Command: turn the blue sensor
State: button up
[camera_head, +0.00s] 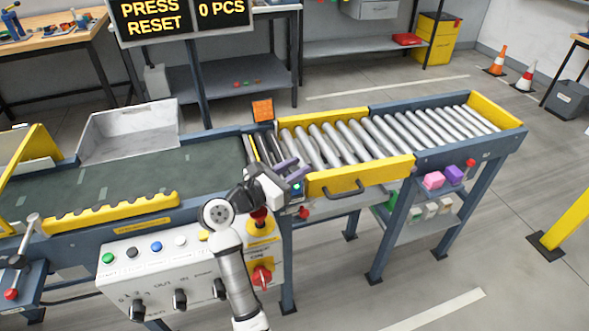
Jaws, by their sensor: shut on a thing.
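The blue sensor (297,188) is a small dark blue block with a lit teal face. It sits at the near edge of the conveyor, where the green belt meets the rollers. My gripper (291,171) reaches over this spot from the front, and its grey-purple fingers are shut on the sensor. The fingers and wrist hide part of the sensor and its mount, so its exact facing is hard to tell. An orange square plate (262,110) stands at the far edge of the conveyor, roughly across from it.
A control box (150,262) with buttons and knobs hangs in front of the belt. A red emergency button (259,217) is close beside my arm. A yellow gate with a black handle (360,177) is right of the sensor. A grey tray (130,133) stands behind the belt.

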jog(key=o, duration=0.9)
jog(key=shift+o, duration=0.2)
jog(key=b+v, duration=0.3)
jog(key=v, duration=1.1)
jog(key=shift+d, duration=0.1)
